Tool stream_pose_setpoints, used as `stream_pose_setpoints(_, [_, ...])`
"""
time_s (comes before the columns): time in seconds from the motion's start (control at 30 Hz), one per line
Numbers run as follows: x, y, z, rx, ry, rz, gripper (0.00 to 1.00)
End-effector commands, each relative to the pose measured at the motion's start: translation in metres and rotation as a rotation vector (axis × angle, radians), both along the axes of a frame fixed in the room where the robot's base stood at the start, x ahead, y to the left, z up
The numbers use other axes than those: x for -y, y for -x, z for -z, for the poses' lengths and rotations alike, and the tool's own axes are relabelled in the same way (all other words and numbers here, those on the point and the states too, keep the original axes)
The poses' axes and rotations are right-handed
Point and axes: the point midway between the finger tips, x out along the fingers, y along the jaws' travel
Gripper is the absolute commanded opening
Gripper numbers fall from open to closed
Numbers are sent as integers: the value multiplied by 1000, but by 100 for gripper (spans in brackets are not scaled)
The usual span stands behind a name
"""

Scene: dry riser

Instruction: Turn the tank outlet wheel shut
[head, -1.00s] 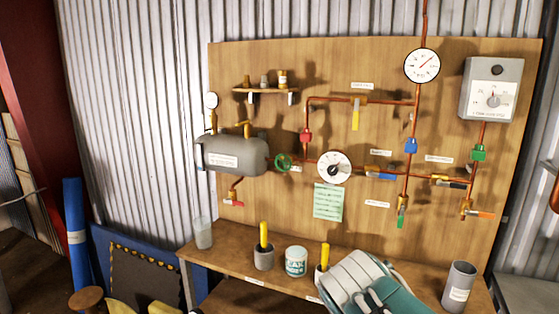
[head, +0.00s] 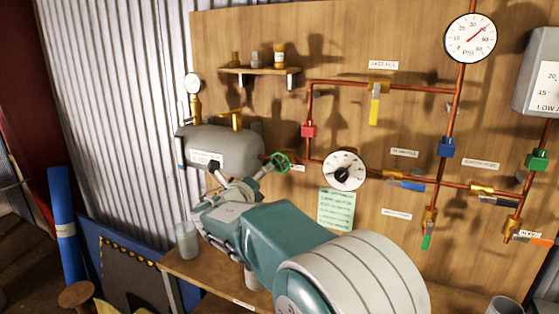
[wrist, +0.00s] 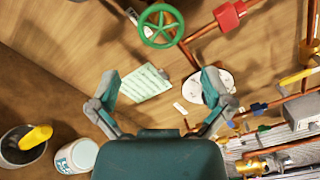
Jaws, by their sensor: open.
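The green tank outlet wheel (head: 281,163) is a spoked handwheel on the copper pipe just right of the grey tank (head: 240,148). In the wrist view the wheel (wrist: 161,26) shows near the top centre, beyond my fingertips. My gripper (head: 238,176) is in front of the tank, left of the wheel in the head view. In the wrist view my gripper (wrist: 160,80) has its two fingers spread wide with nothing between them. The fingers look apart from the wheel. My gripper and arm hide the tank's lower part and the drain below it.
A round gauge (head: 344,171) and a green note (head: 337,208) are right of the wheel. A red valve (head: 308,130) sits on the pipe above it. A white can (wrist: 77,156) shows at lower left.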

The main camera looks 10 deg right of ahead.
Motion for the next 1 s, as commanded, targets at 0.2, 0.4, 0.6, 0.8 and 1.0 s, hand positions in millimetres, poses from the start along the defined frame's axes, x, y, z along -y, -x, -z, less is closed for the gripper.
stream_pose_setpoints(0.2, [21,-25,1,0,-4,4,100])
stream_pose_setpoints(0.4, [45,-56,1,0,-8,5,100])
stream_pose_setpoints(0.6, [60,-78,1,-1,-8,4,100])
stream_pose_setpoints(0.8, [64,-85,0,1,-7,1,100])
stream_pose_setpoints(1.0, [64,-85,1,0,-7,1,100])
